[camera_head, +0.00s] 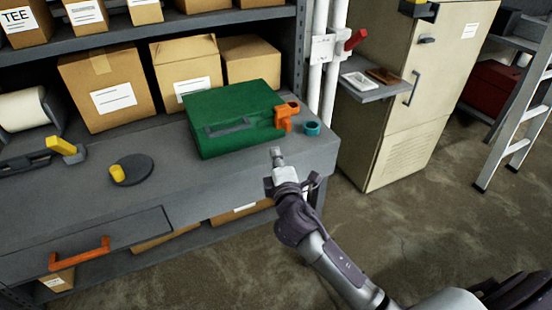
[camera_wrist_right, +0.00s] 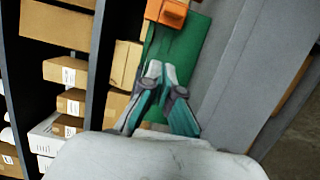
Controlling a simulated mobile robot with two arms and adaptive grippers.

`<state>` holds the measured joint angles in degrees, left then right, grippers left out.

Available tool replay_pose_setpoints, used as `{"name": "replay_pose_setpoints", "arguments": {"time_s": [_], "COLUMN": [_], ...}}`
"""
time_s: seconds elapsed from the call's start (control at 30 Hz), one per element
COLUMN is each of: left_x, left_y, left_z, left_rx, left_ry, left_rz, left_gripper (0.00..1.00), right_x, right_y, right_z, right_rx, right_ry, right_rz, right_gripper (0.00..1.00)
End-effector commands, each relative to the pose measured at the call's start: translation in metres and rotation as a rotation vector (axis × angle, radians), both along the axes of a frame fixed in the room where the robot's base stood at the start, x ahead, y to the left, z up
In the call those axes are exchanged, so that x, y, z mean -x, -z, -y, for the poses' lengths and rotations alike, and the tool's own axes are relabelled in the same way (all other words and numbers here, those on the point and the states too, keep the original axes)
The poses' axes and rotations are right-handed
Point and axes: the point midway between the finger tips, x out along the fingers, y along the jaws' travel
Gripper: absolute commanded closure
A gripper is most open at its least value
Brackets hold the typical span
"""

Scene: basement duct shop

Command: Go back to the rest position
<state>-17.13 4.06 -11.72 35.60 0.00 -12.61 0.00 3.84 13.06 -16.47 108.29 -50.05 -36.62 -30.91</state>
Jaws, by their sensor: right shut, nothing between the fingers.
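My right gripper (camera_head: 277,156) is in front of the green case (camera_head: 235,115), above the front edge of the workbench (camera_head: 195,190). Its fingers are together with nothing between them. The closed fingertips (camera_wrist_right: 161,75) also show in the right wrist view, with the green case (camera_wrist_right: 190,50) behind them. The gripper looks apart from the case. My left gripper is not in view.
An orange part (camera_head: 285,117) and a teal ring (camera_head: 312,128) are at the case's right end. A dark disc with a yellow knob (camera_head: 117,173) lies left. A drawer with an orange handle (camera_head: 80,254) is below. Floor (camera_head: 430,215) is clear at right, before the ladder (camera_head: 520,110).

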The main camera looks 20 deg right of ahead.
Motion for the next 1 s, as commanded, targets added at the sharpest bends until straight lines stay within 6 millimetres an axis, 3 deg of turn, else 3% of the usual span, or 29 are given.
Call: {"name": "replay_pose_setpoints", "arguments": {"time_s": [0.13,0.53,0.63,0.77,0.87,1.0], "left_x": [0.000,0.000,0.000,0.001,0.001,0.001], "left_y": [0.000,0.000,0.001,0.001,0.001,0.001], "left_z": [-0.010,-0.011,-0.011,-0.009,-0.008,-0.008], "left_rx": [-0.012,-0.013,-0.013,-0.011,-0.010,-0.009], "left_ry": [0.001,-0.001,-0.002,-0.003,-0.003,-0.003], "left_rz": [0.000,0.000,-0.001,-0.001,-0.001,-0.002], "left_gripper": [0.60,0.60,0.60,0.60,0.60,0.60], "right_x": [0.003,0.003,0.002,0.004,0.014,0.049], "right_y": [0.000,0.000,0.013,0.070,0.141,0.245], "right_z": [-0.001,-0.001,0.000,0.000,0.000,0.001], "right_rx": [0.001,0.000,-0.014,-0.085,-0.186,-0.349], "right_ry": [0.000,0.000,-0.003,-0.012,-0.011,0.018], "right_rz": [0.000,-0.001,-0.025,-0.126,-0.252,-0.434], "right_gripper": [1.00,1.00,1.00,1.00,1.00,1.00]}}
